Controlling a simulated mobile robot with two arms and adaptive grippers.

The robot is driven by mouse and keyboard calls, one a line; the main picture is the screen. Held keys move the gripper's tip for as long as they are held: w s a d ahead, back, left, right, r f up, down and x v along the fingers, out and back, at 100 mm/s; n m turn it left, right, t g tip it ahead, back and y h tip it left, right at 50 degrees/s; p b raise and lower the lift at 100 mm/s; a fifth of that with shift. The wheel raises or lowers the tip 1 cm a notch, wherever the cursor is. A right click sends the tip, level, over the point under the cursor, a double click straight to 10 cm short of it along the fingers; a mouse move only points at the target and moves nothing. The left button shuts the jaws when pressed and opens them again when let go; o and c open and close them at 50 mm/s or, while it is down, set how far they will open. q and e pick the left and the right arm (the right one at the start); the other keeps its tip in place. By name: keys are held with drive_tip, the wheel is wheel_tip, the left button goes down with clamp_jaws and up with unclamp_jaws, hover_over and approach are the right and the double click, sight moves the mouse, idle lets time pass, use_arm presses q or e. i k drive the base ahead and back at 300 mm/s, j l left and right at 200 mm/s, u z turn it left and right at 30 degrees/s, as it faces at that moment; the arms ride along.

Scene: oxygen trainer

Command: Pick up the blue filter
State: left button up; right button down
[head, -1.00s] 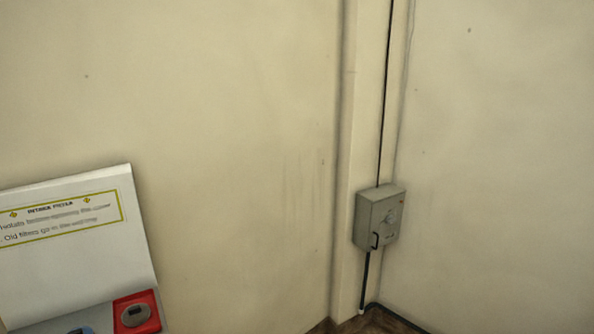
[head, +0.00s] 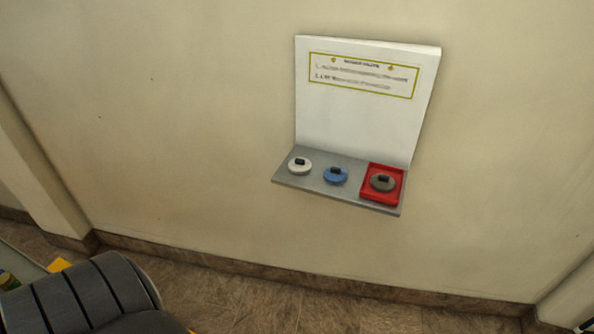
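The blue filter (head: 335,176) is a round disc with a dark knob on top. It sits in the middle of a grey wall shelf (head: 345,195), between a white filter (head: 300,165) on its left and a dark grey filter (head: 383,183) on its right. The grey filter lies in a red tray (head: 367,195) at the shelf's right end. Neither of my grippers is in view.
A white back panel (head: 350,125) with a yellow-framed sign (head: 363,76) rises behind the shelf. Bare wall surrounds it, with brown floor (head: 260,300) below. A dark ribbed object (head: 80,300) fills the lower left corner, with a grey surface (head: 18,262) beside it.

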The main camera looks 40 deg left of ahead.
sight(333, 174)
drive_tip(key=l+u, duration=0.1)
drive_tip(key=u, duration=0.65)
drive_tip(key=l+u, duration=0.15)
drive_tip(key=u, duration=0.2)
